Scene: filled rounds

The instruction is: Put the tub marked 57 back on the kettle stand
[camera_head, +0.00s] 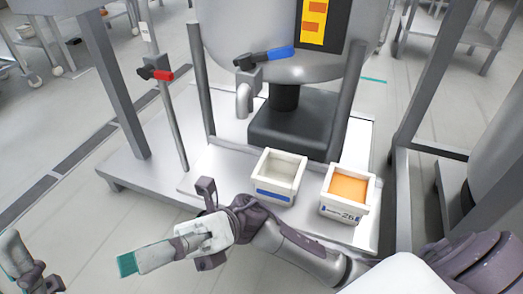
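Two small white square tubs stand side by side on the low steel kettle stand (150,166), under the big kettle (225,45). The right tub (334,206) holds something orange and is marked 26. The left tub (264,190) has a blue strip on its front and a pale grey inside; I can read no number on it. I see no tub marked 57. My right gripper (127,263) reaches left across the front of the stand, apart from both tubs. Its teal tip is seen side-on, so its opening is unclear.
A spout with a blue-handled valve (280,53) hangs above the left tub. A thin post with a red handle (163,75) rises at the stand's left. Steel uprights stand left and right. The stand's left part and the floor at lower left are clear.

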